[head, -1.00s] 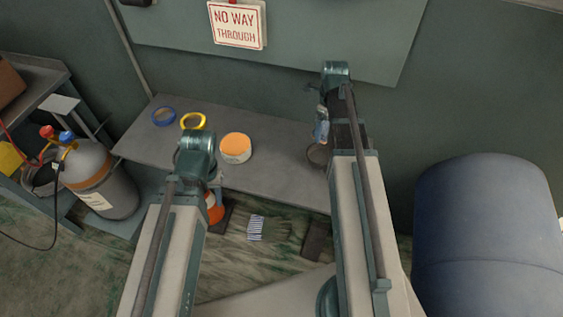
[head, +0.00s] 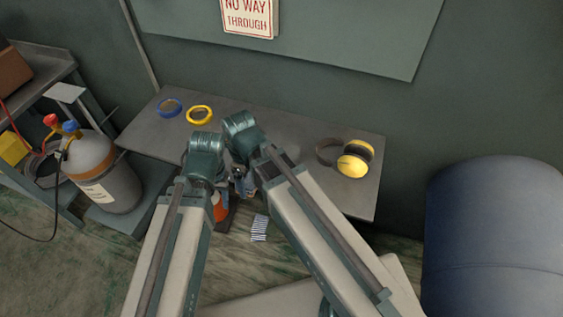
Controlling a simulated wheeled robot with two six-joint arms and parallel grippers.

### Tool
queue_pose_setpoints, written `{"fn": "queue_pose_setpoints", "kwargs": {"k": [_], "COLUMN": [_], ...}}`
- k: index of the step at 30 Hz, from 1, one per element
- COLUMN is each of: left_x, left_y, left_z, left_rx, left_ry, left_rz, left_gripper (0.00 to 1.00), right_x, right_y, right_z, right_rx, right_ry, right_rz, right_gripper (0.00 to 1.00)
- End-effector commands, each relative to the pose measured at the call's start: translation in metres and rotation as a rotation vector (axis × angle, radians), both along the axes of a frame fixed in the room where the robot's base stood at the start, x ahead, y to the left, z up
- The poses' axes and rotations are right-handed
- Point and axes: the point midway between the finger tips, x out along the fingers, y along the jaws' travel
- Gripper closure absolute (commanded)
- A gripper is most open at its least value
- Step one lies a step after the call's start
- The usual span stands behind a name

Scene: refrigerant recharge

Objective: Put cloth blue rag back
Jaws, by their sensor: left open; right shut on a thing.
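My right gripper (head: 243,180) hangs in front of the bench, close beside my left gripper. It is shut on a small bluish piece that looks like the blue rag (head: 249,186), mostly hidden by the arm. My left gripper (head: 217,190) is open, just left of it and lower in the picture, above an orange object (head: 220,208) partly hidden by my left arm. Whether the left fingers touch anything cannot be told. A blue-and-white striped piece (head: 259,228) lies low in front of the bench.
The grey bench (head: 145,135) carries a blue ring (head: 170,107), a yellow ring (head: 199,115), a yellow round item (head: 353,166) and a dark ring (head: 328,151). A gas cylinder (head: 105,170) stands left and a big blue drum (head: 495,235) right.

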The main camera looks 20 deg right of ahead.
Motion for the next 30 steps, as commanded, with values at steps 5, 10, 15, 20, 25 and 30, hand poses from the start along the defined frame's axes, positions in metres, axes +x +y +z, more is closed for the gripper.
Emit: {"fn": "queue_pose_setpoints", "kwargs": {"k": [5,10,15,20,25,30], "left_x": [0.0,0.0,0.0,0.0,0.0,0.0], "left_y": [0.0,0.0,0.0,0.0,0.0,0.0], "left_z": [-0.003,-0.008,-0.011,-0.013,-0.014,-0.014], "left_rx": [0.0,0.0,0.0,0.0,0.0,0.0], "left_ry": [0.0,0.0,0.0,0.0,0.0,0.0], "left_rz": [0.0,0.0,0.0,0.0,0.0,0.0], "left_gripper": [0.5,0.5,0.5,0.5,0.5,0.5], "right_x": [0.018,0.046,0.072,0.086,0.092,0.093], "right_y": [-0.02,-0.055,-0.088,-0.108,-0.116,-0.117], "right_z": [-0.003,-0.008,-0.011,-0.013,-0.014,-0.014], "right_rx": [0.0,0.0,0.0,0.0,0.0,0.0], "right_ry": [0.0,0.0,0.0,0.0,0.0,0.0], "right_rz": [-0.007,-0.007,-0.006,-0.003,-0.001,-0.001], "right_gripper": [0.58,0.58,0.58,0.58,0.58,0.58]}}
